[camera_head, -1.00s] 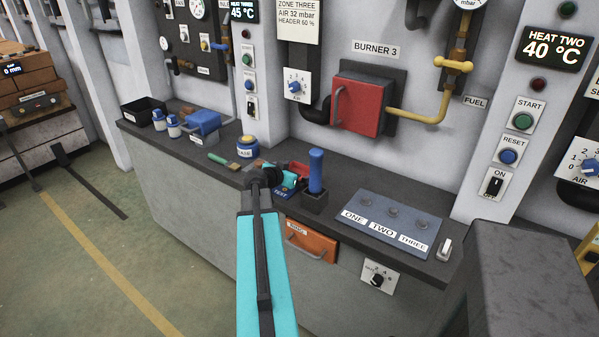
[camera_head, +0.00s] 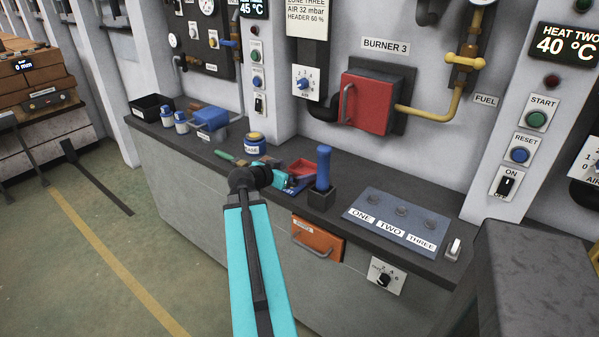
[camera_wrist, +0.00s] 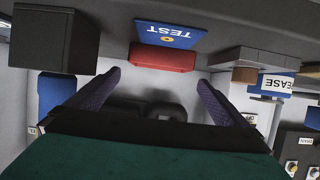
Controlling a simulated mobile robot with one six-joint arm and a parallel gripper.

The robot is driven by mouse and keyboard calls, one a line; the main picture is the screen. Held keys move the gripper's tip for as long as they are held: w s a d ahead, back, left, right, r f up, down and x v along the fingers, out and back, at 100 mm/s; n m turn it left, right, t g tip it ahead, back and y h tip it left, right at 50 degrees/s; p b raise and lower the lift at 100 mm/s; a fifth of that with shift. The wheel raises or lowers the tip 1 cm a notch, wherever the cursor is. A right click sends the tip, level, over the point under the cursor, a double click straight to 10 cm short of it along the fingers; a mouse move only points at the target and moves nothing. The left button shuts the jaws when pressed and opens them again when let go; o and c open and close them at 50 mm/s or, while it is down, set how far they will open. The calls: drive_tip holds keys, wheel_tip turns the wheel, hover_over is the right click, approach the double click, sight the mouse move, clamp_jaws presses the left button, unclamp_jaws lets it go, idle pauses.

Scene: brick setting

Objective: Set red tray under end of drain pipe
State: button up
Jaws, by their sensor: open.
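The red tray (camera_head: 303,167) lies on the dark counter, left of an upright blue handle. It also shows in the wrist view (camera_wrist: 163,57), against the blue TEST plate (camera_wrist: 170,36). My gripper (camera_wrist: 158,79) is open and empty. Its two purple fingers are spread to either side of the tray's line, with the tray beyond the tips and apart from them. In the head view my arm partly hides the gripper near the tray. A small dark bent pipe (camera_head: 178,62) shows on the left wall panel; I cannot tell whether it is the drain pipe.
A yellow-topped blue jar (camera_head: 254,144) and a green-handled brush (camera_head: 226,156) are left of the tray. The blue handle (camera_head: 323,166) stands in a dark block. A blue box (camera_head: 210,118), bottles and a black bin (camera_head: 151,106) are farther left.

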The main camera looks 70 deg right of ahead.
drive_tip(key=shift+v, duration=1.7)
